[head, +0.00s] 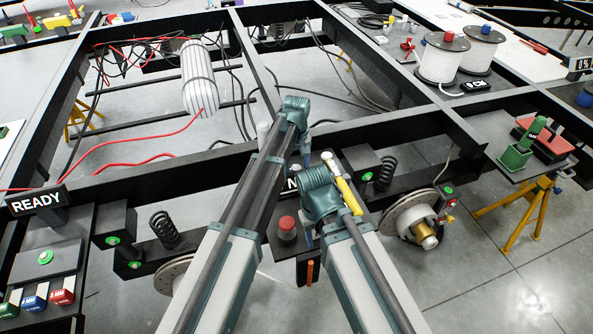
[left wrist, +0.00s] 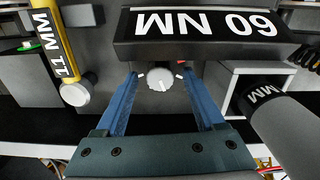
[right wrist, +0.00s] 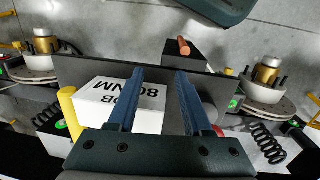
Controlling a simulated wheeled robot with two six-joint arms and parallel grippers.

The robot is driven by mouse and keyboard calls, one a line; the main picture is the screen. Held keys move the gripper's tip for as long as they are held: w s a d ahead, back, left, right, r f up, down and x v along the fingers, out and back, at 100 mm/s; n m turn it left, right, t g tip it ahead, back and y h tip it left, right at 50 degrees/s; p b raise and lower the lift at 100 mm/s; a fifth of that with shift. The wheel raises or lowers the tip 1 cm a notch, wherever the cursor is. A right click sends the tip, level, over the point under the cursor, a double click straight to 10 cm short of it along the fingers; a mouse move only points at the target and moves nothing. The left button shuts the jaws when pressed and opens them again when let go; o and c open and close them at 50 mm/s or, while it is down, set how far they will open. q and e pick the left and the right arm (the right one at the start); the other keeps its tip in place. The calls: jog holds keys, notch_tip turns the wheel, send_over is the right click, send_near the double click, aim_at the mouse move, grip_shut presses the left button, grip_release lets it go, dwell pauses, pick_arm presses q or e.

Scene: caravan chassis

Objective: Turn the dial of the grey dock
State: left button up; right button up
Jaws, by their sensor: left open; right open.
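The dial (left wrist: 161,79) is a small white ridged knob with white tick marks around it, on the grey dock (left wrist: 112,18). It sits below a black sign (left wrist: 205,28) that reads 60 NM upside down. My left gripper (left wrist: 160,92) is open, with one blue finger on each side of the dial; I cannot tell whether they touch it. In the head view my arms hide the dial and most of the dock.
A yellow tool (left wrist: 55,45) marked 11 MM and a dark-ended cylinder (left wrist: 262,98) flank the dial. An orange-tipped peg (right wrist: 183,46) stands near my right gripper. A red-topped knob (head: 287,226) and black chassis beams (head: 215,160) are close to my arms.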

pick_arm(q)
jog(key=shift+c, duration=0.3)
grip_shut()
jog(key=shift+m, duration=0.3)
jog(key=m, duration=0.3)
jog(key=shift+m, duration=2.5)
jog(key=shift+o, duration=0.3)
grip_release()
